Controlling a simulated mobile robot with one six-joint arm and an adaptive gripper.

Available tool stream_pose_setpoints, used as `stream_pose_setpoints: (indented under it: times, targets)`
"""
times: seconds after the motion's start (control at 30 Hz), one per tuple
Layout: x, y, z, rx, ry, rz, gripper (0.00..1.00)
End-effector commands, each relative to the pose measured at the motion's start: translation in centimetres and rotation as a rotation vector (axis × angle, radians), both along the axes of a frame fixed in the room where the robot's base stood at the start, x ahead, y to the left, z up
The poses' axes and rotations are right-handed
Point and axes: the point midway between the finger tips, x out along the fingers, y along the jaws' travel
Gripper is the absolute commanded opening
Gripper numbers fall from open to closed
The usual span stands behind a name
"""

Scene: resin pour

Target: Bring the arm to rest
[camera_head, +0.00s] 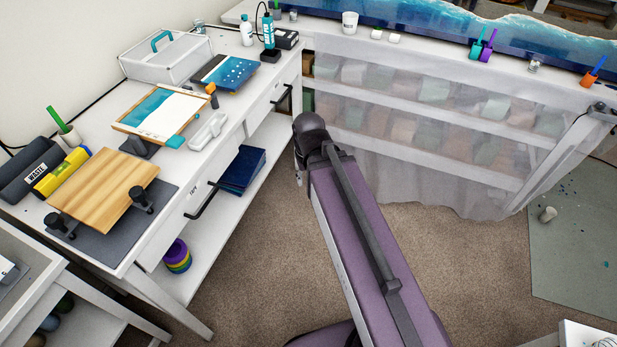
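My arm (365,250) reaches up from the bottom middle of the head view as a long purple link with a dark rod along it. It ends in a dark rounded joint (312,130) in front of the workbench's right end. No gripper fingers show; the gripper is out of view or hidden behind the arm. I see nothing held.
A translucent sheet (440,130) hangs below the back counter. Carpet is open around my arm.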

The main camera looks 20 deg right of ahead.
Motion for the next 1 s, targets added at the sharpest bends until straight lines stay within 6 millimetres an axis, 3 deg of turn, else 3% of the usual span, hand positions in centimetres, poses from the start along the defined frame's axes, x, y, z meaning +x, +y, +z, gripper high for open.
stream_pose_setpoints:
  times: [1.0]
  targets:
    - [0.02, 0.03, 0.72, 0.0, 0.0, 0.0, 0.53]
